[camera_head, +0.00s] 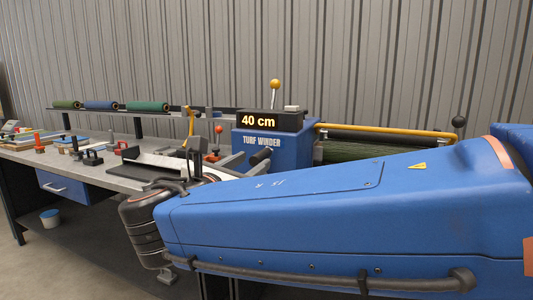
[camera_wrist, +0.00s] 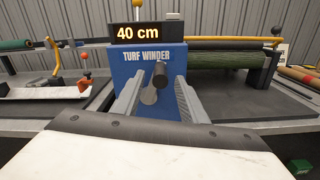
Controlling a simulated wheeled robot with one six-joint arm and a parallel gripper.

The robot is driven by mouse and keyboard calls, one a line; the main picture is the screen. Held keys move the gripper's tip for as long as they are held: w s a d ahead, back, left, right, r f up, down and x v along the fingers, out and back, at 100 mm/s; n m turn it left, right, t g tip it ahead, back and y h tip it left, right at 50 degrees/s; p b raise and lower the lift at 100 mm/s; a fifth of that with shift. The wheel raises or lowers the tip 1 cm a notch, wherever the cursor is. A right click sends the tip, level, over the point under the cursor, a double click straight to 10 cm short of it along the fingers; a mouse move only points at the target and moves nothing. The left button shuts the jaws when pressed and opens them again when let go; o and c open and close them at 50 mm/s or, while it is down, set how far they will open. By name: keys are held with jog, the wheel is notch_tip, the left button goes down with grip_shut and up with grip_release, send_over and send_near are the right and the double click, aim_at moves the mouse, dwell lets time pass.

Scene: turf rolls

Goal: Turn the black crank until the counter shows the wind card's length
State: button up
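The blue turf winder (camera_head: 272,141) carries a counter (camera_head: 257,121) reading "40 cm"; the counter also shows in the wrist view (camera_wrist: 138,35). The black crank handle (camera_wrist: 160,74) sticks out of the winder's front below the "TURF WINDER" label, and it shows in the head view (camera_head: 261,156). My gripper (camera_wrist: 161,82) is open, with its two grey fingers to the left and right of the handle. A gap shows on both sides, and I cannot tell how deep the handle sits between the fingertips. I can make out no readable wind card.
A green turf roll (camera_wrist: 228,61) lies under a yellow bar right of the winder. A yellow-knobbed lever (camera_head: 275,86) stands behind the counter. A rack (camera_head: 150,109) with several rolls and a workbench (camera_head: 120,173) with tools lie left.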

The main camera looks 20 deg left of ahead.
aim_at(267, 152)
jog(key=w, duration=0.9)
jog(key=shift+w+d, duration=0.3)
jog(key=shift+d, duration=0.1)
grip_shut()
